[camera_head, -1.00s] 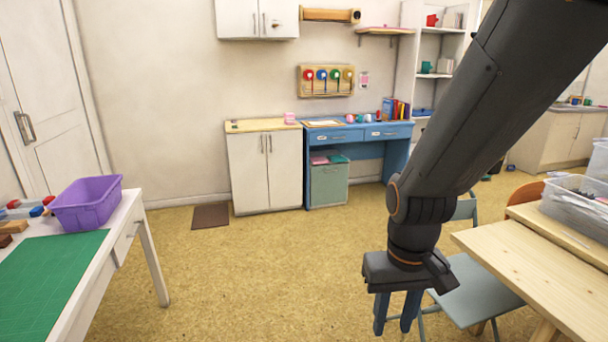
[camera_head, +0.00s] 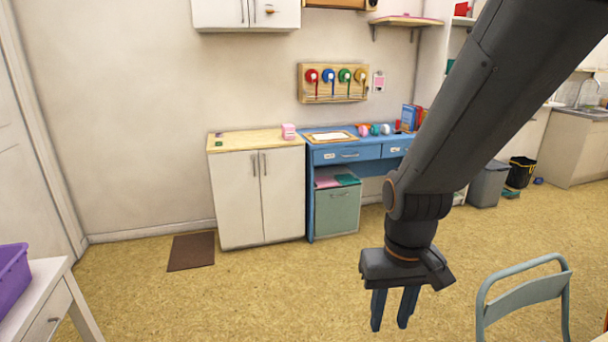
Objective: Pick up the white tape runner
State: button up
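I cannot make out a white tape runner for certain in the head view. Small items lie on the white cabinet (camera_head: 258,200): a pink object (camera_head: 289,131) at its right and a tiny dark and green object (camera_head: 218,140) at its left. The blue desk (camera_head: 345,153) beside it holds several small rounded coloured items (camera_head: 374,130), too small to name. My gripper (camera_head: 393,318) hangs fingers down in front of the desk, over open floor. Its two blue fingers are apart with nothing between them.
A grey-green chair (camera_head: 522,295) stands at the lower right. A white table (camera_head: 38,305) with a purple bin (camera_head: 12,280) is at the lower left. The floor between is clear.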

aim_at(385, 128)
jog(key=i, duration=3.4)
jog(key=z, duration=2.15)
jog(key=i, duration=2.6)
jog(key=u, duration=2)
